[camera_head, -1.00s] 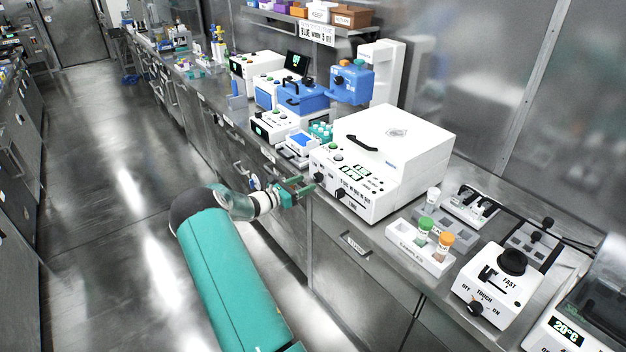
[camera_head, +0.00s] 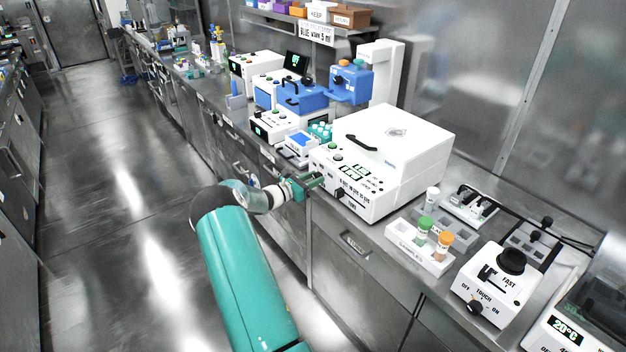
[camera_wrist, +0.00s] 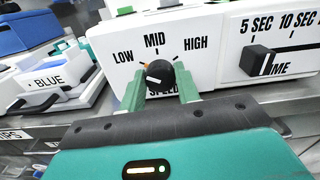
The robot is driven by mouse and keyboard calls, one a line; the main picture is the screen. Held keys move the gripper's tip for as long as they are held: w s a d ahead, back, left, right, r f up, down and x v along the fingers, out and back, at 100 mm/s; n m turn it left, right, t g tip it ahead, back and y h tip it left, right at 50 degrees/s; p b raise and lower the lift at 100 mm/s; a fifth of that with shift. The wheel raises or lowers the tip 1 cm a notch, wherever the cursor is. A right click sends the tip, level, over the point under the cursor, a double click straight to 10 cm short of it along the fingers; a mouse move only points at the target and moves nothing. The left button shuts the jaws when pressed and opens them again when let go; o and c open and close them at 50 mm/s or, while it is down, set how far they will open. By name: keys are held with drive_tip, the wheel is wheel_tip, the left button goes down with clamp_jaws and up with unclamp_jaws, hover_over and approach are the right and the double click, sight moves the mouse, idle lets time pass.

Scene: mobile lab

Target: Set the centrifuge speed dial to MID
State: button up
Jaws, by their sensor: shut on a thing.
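The centrifuge (camera_head: 402,137) is a white box with a black lid handle, standing on the bench in the head view. Its black speed dial (camera_wrist: 160,75) is in the middle of the wrist view, below the labels LOW, MID and HIGH. An orange mark shows at its upper left, toward LOW, and a short white line shows on its face. My gripper (camera_wrist: 160,82) is shut on the dial, one green finger on each side. In the head view my gripper (camera_head: 314,180) is at the panel's left front and hides the dial.
A time slider (camera_wrist: 262,60) sits right of the dial on the same front. A tray marked BLUE (camera_wrist: 50,84) is at the left. A white rack with capped tubes (camera_head: 420,250) and a mixer (camera_head: 497,285) stand right of the centrifuge. The aisle floor is clear.

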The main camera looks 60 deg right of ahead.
drive_tip(key=shift+m, duration=0.3)
drive_tip(key=m, duration=1.1)
idle(0.5)
drive_tip(key=o, duration=1)
drive_tip(key=shift+a, duration=0.1)
drive_tip(key=v, duration=1.3)
drive_tip(key=shift+w+a, duration=0.1)
drive_tip(key=shift+a, duration=0.25)
